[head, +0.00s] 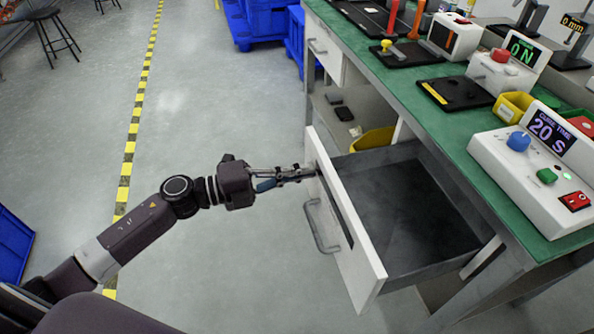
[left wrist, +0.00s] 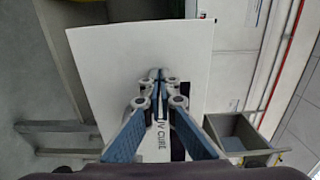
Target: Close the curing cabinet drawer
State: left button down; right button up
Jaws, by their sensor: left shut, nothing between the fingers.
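The curing cabinet drawer (head: 338,215) stands pulled out from under the green-topped bench, with a white front, a grey handle (head: 321,227) and an empty dark grey inside. My left gripper (head: 308,172) is shut and empty. Its fingertips are at the upper part of the drawer front, left of and above the handle; they look to be touching or very close. In the left wrist view the white drawer front (left wrist: 105,70) fills the middle, with "UV CURE" lettering partly hidden behind the fingers (left wrist: 158,76). My right gripper is not in view.
The green bench top (head: 400,60) carries a white control box (head: 500,145) reading "20 S" and other devices. A yellow bin (head: 373,141) sits on the shelf behind the drawer. Blue crates (head: 262,20) stand at the back. The floor left of the drawer is clear.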

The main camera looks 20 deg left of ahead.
aim_at(318, 167)
pick_arm(q)
jog(key=x, duration=0.3)
jog(key=shift+w+d+r+p, duration=0.15)
jog(key=shift+d+r+p, duration=0.1)
jog(key=shift+p, duration=0.15)
jog(key=p+x, duration=0.1)
jog(key=x, duration=0.8)
jog(key=shift+w+d+p, duration=0.2)
jog(key=shift+d+p, duration=0.05)
jog(key=shift+p, duration=0.15)
jog(key=x, duration=0.8)
jog(key=shift+w+d+f, duration=0.1)
jog(key=shift+d+f, duration=0.05)
jog(key=shift+f, duration=0.1)
jog(key=shift+w+d, duration=0.25)
jog(key=shift+d, duration=0.1)
jog(key=shift+r, duration=0.1)
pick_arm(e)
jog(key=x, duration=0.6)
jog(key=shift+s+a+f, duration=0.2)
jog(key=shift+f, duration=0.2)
pick_arm(q)
jog(key=shift+r, duration=0.1)
